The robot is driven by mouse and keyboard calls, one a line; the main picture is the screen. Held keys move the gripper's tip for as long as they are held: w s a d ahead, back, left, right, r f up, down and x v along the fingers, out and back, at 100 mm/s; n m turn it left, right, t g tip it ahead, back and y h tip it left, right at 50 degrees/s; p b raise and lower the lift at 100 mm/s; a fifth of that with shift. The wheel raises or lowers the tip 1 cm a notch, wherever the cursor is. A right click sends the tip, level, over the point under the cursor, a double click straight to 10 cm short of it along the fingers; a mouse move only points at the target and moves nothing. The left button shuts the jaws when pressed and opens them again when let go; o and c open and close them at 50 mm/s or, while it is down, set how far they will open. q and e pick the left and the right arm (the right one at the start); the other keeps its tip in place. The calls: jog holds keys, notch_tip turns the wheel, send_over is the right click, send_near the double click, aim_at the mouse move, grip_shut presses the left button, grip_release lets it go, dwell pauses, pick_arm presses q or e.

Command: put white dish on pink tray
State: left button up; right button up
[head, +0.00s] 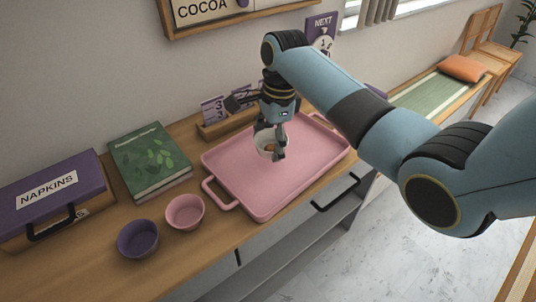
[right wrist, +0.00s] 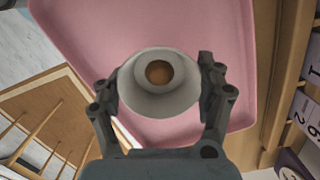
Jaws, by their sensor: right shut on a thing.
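The white dish (head: 265,141) is a small round bowl with a brown inside bottom. In the right wrist view, the white dish (right wrist: 160,100) sits between the two fingers. My right gripper (head: 271,147) is shut on it, with the fingers at opposite sides. It also shows in the right wrist view (right wrist: 158,95). The pink tray (head: 240,188) lies on the wooden counter, directly below or under the dish. I cannot tell whether the dish touches the tray. In the right wrist view the pink tray (right wrist: 100,30) fills the background. My left gripper is not in view.
A pink bowl (head: 185,211) and a purple bowl (head: 138,238) stand left of the tray. A green book (head: 149,160) and a purple napkins box (head: 52,197) lie farther left. A wooden holder with number cards (head: 213,110) stands behind the tray.

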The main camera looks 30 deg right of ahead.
aim_at(270, 148)
jog(key=shift+w+a+f, duration=0.1)
jog(key=shift+w+f, duration=0.1)
jog(key=shift+w, duration=0.1)
jog(key=shift+f, duration=0.3)
notch_tip(270, 148, down, 4)
jog(key=shift+r, duration=0.25)
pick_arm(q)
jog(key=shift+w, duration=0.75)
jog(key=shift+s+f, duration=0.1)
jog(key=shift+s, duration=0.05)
pick_arm(e)
jog(key=o, duration=1.4)
jog(key=shift+f, duration=0.1)
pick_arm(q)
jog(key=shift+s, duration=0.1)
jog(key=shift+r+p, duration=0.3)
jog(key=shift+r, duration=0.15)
pick_arm(e)
jog(key=r, duration=0.4)
jog(key=d+r, duration=0.1)
jog(key=r, duration=0.7)
jog(key=shift+s+d+r, duration=0.15)
jog(key=shift+s, duration=0.1)
